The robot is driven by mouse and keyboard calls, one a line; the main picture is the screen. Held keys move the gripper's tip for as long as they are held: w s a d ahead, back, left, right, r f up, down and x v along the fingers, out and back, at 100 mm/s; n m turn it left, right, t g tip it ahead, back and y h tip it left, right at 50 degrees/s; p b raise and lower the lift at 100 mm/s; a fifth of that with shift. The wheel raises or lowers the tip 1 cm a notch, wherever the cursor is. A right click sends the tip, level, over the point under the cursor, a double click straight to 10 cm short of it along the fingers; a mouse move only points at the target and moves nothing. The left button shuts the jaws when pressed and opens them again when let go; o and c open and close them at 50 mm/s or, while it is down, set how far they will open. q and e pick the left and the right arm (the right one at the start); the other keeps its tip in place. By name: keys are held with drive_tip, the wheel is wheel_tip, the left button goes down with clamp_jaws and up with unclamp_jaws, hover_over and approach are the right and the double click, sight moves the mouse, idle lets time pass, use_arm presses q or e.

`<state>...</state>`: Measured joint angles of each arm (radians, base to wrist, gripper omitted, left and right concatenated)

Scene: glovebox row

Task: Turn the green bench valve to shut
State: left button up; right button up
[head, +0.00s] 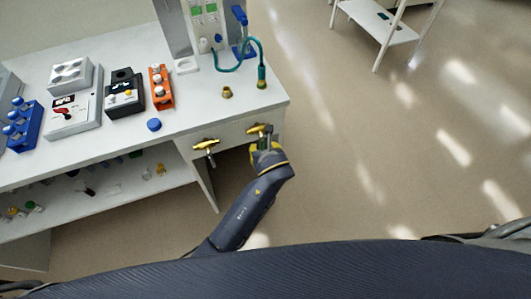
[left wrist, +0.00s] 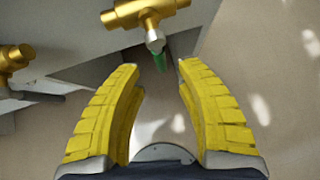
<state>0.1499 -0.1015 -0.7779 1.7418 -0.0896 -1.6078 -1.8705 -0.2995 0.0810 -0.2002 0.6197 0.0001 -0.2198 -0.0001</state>
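The green bench valve (left wrist: 147,12) is a brass body on the bench front, seen at the top of the left wrist view with its green handle (left wrist: 160,62) pointing toward me. Its brass body also shows in the head view (head: 258,129). My left gripper (left wrist: 160,78) is open, with yellow fingers spread on either side of the line of the handle. The handle's end sits near the fingertips; I cannot tell whether they touch. In the head view my left gripper (head: 266,150) is just below the valve and partly hides the handle. My right gripper is not in view.
A second brass valve (head: 206,144) with a dark handle is left of the green one. Above, the white bench top (head: 190,125) carries several devices, a blue cap (head: 154,125) and a teal hose (head: 238,65). Open floor lies to the right.

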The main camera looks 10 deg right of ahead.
use_arm(q)
drive_tip(key=v, duration=0.6)
drive_tip(key=shift+s+r, duration=0.15)
drive_tip(key=shift+s, duration=0.05)
idle(0.6)
